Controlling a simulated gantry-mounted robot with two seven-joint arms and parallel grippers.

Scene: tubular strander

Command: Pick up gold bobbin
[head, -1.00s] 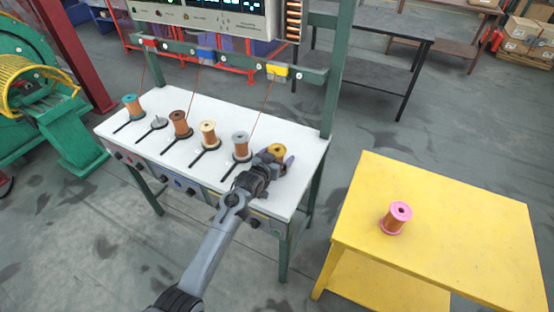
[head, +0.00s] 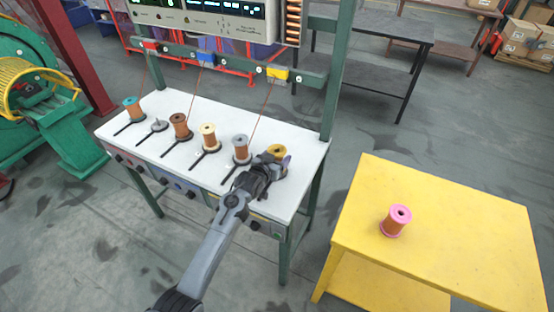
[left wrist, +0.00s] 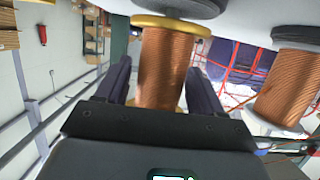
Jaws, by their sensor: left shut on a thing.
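The gold bobbin (head: 276,150) stands at the right end of the white table, mostly hidden behind my left gripper (head: 275,168) in the head view. In the left wrist view the gold bobbin (left wrist: 163,62) shows a gold flange and a copper-wound body, between the two dark fingers of my left gripper (left wrist: 160,85). The gripper is shut on it. The flange at the top of that view is close to a dark round holder base. My right gripper is not in view.
A silver-topped bobbin (head: 240,147) stands just left of my gripper, with several more holders and bobbins along the white table (head: 190,102). A pink bobbin (head: 396,220) stands on a yellow table (head: 470,225) at right. A green post rises at the table's right back.

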